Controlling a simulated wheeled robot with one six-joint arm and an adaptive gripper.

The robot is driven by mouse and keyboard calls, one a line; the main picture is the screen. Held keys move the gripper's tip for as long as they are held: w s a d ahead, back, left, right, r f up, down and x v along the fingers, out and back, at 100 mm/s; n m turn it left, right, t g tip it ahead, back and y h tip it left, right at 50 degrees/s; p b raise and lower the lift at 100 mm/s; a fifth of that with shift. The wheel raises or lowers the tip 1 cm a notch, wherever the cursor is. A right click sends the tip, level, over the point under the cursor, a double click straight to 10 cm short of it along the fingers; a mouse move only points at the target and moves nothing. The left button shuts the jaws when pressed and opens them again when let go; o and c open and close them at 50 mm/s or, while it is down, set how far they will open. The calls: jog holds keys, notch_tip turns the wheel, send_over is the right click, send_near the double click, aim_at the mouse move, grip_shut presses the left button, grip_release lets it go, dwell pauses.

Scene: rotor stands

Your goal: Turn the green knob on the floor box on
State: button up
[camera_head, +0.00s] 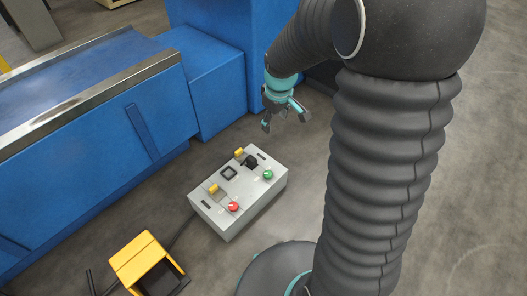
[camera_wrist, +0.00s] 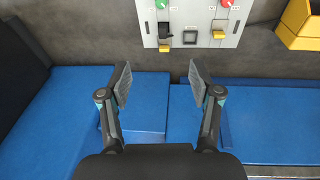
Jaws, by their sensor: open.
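The floor box (camera_head: 222,207) is a light grey control box on the floor, in the lower middle of the head view. Its green knob (camera_head: 268,174) is on the right part of the top face, and a red knob (camera_head: 233,206) is nearer the front. In the wrist view the green knob (camera_wrist: 161,4) is cut by the top edge, so its setting cannot be told. My gripper (camera_head: 285,116) is open and empty, above and behind the box in the head view, apart from it. Its two fingers (camera_wrist: 158,84) point toward the box in the wrist view.
Yellow switches (camera_head: 213,188) and a black switch (camera_head: 251,162) stand on the box top. A blue machine (camera_head: 90,140) with a metal rail lies left and behind. A yellow pedal housing (camera_head: 140,258) stands front left. The floor right of the box is clear up to my arm.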

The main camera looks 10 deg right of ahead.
jog(key=w+f+n+g, duration=0.15)
jog(key=w+f, duration=0.35)
jog(key=f, duration=0.5)
jog(key=n, duration=0.3)
send_near(268, 173)
jog(key=shift+g, duration=0.35)
jog(key=f, duration=0.9)
jog(key=shift+w, duration=0.2)
jog(key=c, duration=1.1)
